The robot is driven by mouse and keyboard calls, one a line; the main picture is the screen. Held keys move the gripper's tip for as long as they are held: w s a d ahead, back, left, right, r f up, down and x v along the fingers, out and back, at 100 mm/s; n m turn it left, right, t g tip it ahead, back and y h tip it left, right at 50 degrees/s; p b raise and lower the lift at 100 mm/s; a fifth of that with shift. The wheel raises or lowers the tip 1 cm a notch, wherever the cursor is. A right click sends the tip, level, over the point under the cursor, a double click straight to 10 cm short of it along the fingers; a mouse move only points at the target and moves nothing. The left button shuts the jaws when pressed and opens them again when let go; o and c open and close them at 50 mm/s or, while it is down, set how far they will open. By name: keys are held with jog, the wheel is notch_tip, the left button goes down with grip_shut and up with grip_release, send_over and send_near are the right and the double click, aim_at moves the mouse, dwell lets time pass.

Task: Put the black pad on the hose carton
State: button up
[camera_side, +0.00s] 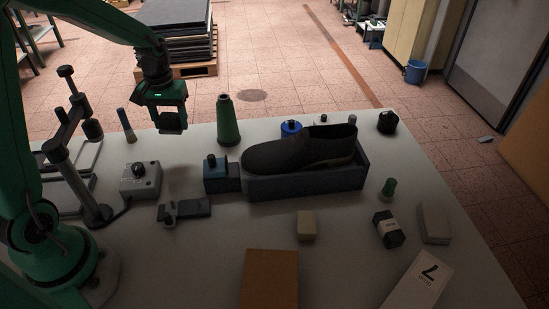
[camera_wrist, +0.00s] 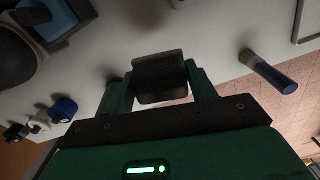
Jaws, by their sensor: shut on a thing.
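My gripper (camera_side: 172,108) is raised above the back left of the table. It is shut on a dark block-like pad (camera_wrist: 160,76), which sits between the two green fingers in the wrist view and hangs below the gripper in the side view (camera_side: 173,123). The pad looks clear of the table. I cannot read which is which. Both lie well to the front right of my gripper.
A dark shoe (camera_side: 300,150) lies in a grey tray (camera_side: 306,188) mid-table. A green cone (camera_side: 228,125), a blue-grey block (camera_side: 217,176) and a grey control box (camera_side: 140,180) stand between. A beige block (camera_side: 306,225) and a small black box (camera_side: 388,229) sit near the front.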

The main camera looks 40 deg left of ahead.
jog(key=r, duration=1)
jog(key=shift+w+d+r, duration=0.1)
jog(key=shift+d+r, duration=0.05)
jog(key=shift+d, duration=0.25)
jog(key=w+d+m, duration=0.2)
jog(key=d+m, duration=0.2)
jog(key=d, duration=0.6)
jog(key=m, duration=1.2)
send_over(270, 281)
notch_tip(270, 281, down, 5)
jog(key=shift+f, duration=0.1)
jog(key=shift+f, duration=0.1)
jog(key=shift+f, duration=3.9)
